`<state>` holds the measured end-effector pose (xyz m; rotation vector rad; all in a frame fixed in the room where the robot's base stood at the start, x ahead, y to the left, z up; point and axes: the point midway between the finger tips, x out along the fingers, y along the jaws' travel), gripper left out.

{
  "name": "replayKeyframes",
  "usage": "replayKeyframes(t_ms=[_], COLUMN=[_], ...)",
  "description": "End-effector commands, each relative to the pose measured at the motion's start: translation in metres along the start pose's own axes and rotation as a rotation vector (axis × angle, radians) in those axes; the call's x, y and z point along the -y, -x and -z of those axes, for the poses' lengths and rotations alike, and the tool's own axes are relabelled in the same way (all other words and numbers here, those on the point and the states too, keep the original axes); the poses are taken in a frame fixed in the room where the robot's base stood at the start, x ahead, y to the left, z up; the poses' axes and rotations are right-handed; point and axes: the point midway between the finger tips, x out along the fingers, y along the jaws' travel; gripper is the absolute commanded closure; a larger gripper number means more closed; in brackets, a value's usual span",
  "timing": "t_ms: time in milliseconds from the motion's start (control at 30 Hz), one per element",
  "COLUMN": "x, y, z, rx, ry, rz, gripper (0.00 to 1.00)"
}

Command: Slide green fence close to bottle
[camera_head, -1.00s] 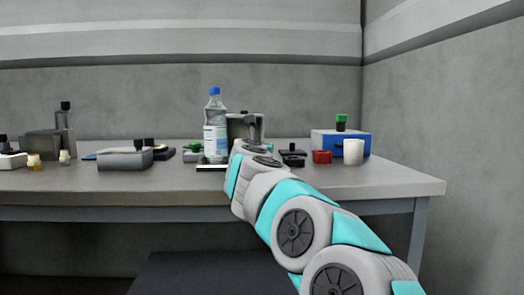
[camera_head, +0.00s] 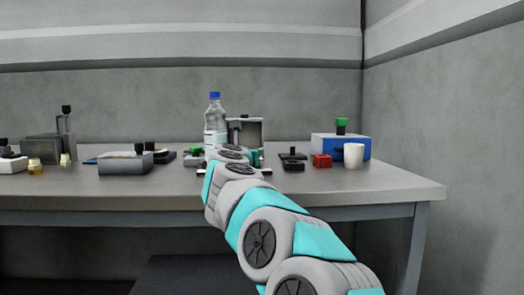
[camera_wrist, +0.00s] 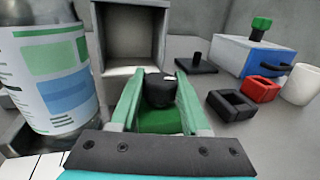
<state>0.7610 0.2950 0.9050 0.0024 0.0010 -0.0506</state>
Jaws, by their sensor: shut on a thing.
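The green fence (camera_wrist: 170,122) lies between my gripper's fingers in the wrist view, with a black knob (camera_wrist: 160,90) on top. My gripper (camera_wrist: 159,88) is shut on that knob. The bottle (camera_wrist: 55,75), clear with a white, green and blue label, stands close on the left of my gripper in the wrist view. A gap shows between the bottle and my left finger. In the head view the bottle (camera_head: 215,118) is upright with a blue cap, its lower part hidden behind my arm. The fence cannot be made out clearly there.
A grey open-fronted box (camera_wrist: 130,40) stands just behind my gripper. To the right are a flat black piece with a post (camera_wrist: 196,64), a black tray (camera_wrist: 231,105), a red tray (camera_wrist: 261,90), a blue box (camera_wrist: 255,55) and a white cup (camera_wrist: 300,85).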

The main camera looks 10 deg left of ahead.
Motion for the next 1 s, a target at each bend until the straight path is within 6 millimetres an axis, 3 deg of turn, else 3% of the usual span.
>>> replayKeyframes(t_ms=[33,200,233,500,800,1000], x=[-0.007,-0.007,-0.007,-0.004,-0.003,-0.003], y=[0.002,0.002,0.002,0.002,0.003,0.022], z=[-0.001,-0.001,-0.001,-0.001,-0.001,0.0], rx=[0.003,0.004,0.004,0.003,0.002,0.002], ry=[0.005,0.005,0.005,0.003,0.002,0.002], rz=[-0.013,-0.013,-0.013,-0.008,-0.006,-0.009], gripper=[1.0,1.0,0.53,0.24,0.24,0.24])
